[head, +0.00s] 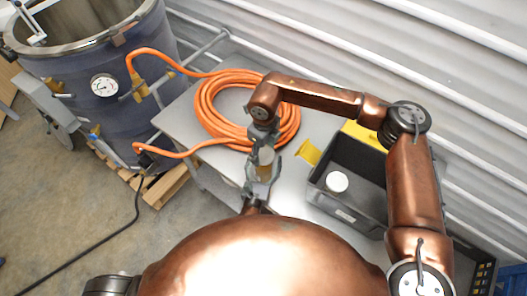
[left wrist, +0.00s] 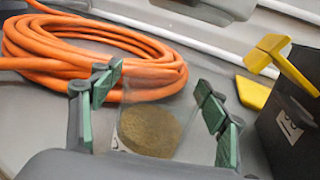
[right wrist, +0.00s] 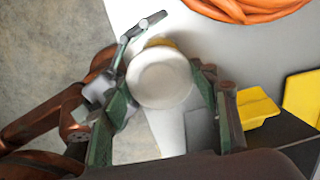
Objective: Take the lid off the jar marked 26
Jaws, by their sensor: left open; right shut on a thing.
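A clear jar (head: 266,156) with tan-brown contents is below my right gripper (head: 262,138) in the head view. Its glass and brown contents (left wrist: 150,130) show between the spread green fingers of my left gripper (left wrist: 163,115), with gaps on both sides. A round white lid (right wrist: 160,79) faces the camera in the right wrist view, held between the fingers of my right gripper (right wrist: 163,95), which is shut on it. I cannot tell whether the lid still sits on the jar. No number is readable on the jar.
A coiled orange hose (head: 207,108) lies on the grey table (head: 310,140) behind the grippers. A dark bin (head: 345,215) at right holds a white round-topped item (head: 337,182). A yellow piece (head: 308,152) is beside the bin. A large vat (head: 100,85) stands at left.

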